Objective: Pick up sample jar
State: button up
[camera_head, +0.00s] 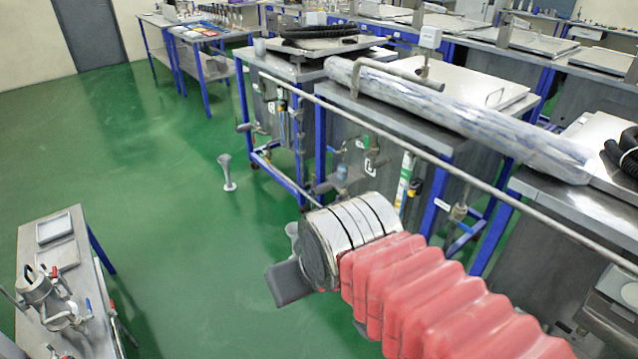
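My arm, with red bellows and a silver banded cylinder at its end, reaches in from the lower right. A dark grey part of my gripper (288,284) sticks out at the left of the cylinder, above green floor. Only this part shows, so its opening is hidden. I cannot make out for sure which thing is the sample jar. A small grey cup-like container (260,47) stands on the left end of a steel bench at the back, well apart from my gripper.
A steel bench (75,345) with metal fittings and trays is at lower left. A long pipe runs along the blue-framed tanks (400,110) at right, with a plastic-wrapped roll (450,108) on top. A grey funnel-like object (227,172) stands on open green floor (150,200).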

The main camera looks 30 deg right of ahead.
aim_at(342, 169)
jog(key=k, duration=0.15)
jog(key=u, duration=0.25)
jog(key=i, duration=2.7)
jog(key=z, duration=1.1)
jog(key=i, duration=0.85)
jog(key=z, duration=0.45)
